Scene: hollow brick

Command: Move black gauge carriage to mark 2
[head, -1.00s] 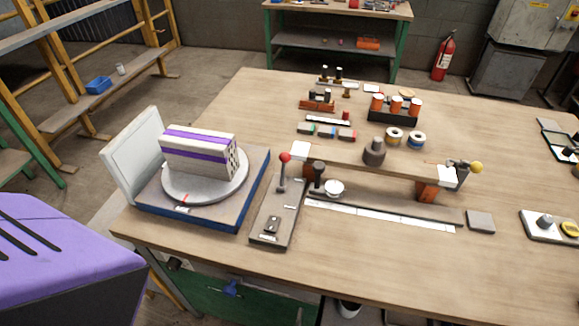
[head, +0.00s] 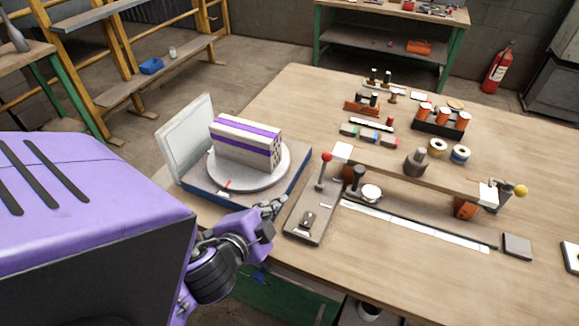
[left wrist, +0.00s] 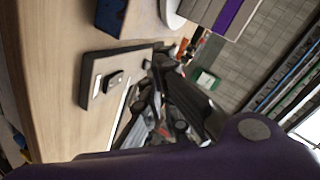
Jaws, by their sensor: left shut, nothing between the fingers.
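The black gauge carriage (head: 358,180), with a dark knob and a round white dial (head: 371,193), sits at the left end of a long rail. A white scale strip (head: 430,228) runs along the rail; its mark numbers are too small to read. My left gripper (head: 272,207) is shut and empty, at the front edge of the turntable base, left of the lever plate and apart from the carriage. Its dark fingers (left wrist: 158,95) also show in the left wrist view. The carriage is not clearly visible there. My right gripper is not in view.
A red-knobbed lever (head: 326,158) on a grey plate (head: 310,222) stands between my left gripper and the carriage. A hollow brick (head: 245,143) rests on the round turntable (head: 220,178). A raised wooden beam (head: 440,178) runs behind the rail.

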